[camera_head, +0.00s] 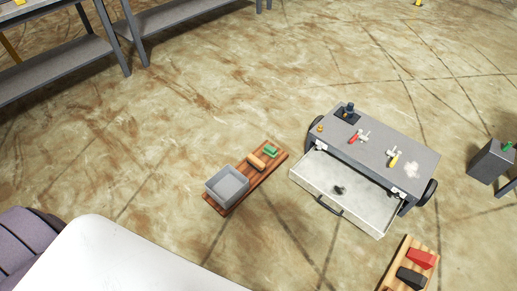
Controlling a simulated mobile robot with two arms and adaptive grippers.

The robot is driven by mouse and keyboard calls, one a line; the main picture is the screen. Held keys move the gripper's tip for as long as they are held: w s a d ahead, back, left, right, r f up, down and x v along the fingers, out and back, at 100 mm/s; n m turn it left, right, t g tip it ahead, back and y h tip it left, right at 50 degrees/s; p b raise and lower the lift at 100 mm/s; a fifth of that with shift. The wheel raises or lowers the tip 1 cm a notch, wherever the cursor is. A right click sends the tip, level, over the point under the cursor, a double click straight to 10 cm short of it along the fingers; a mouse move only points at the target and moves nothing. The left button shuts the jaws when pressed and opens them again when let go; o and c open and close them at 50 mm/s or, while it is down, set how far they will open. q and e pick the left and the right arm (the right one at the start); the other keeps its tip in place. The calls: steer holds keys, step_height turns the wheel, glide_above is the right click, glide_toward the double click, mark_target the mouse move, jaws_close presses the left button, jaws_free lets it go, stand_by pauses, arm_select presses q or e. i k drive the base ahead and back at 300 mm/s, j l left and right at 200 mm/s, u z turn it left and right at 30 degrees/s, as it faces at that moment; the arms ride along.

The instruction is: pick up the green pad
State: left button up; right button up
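A small green pad (270,151) lies at the far right end of a brown wooden board (241,194) on the floor, left of a grey workbench cart. An orange-tan piece (256,162) is close to it on the same board, and a grey open bin (227,185) stands at the near end. The pad is small in this view, and its top looks clear. Neither of my grippers shows in this view.
The grey cart (415,150) has an open pale drawer (350,203) just right of the board. Another wooden board (422,243) with red and black blocks lies at bottom right. A dark grey box (490,161) stands at the right edge. Floor left of the board is clear.

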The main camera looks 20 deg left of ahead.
mark_target(269, 150)
steer(key=j+u, duration=0.25)
steer(key=i+j+u, duration=0.25)
steer(key=j, duration=0.2)
steer(key=j+u, duration=0.2)
steer(key=j, duration=0.15)
steer(key=i+j+u, duration=1.3)
steer(key=i+u, duration=0.2)
steer(key=i+z, duration=0.35)
steer(key=i+j+z, duration=0.1)
steer(key=i+z, duration=0.25)
steer(key=i, duration=0.25)
steer(key=i+j+z, duration=0.35)
steer(key=i+l+z, duration=0.15)
steer(key=z, duration=0.25)
steer(key=i+l+z, duration=0.1)
steer(key=i+z, duration=0.2)
steer(key=z, duration=0.15)
steer(key=i+z, duration=0.2)
steer(key=z, duration=0.2)
steer(key=i+z, duration=0.25)
steer(key=z, duration=0.2)
steer(key=i+j+z, duration=0.2)
steer(key=z, duration=0.2)
steer(key=i+j+z, duration=0.2)
steer(key=z, duration=0.25)
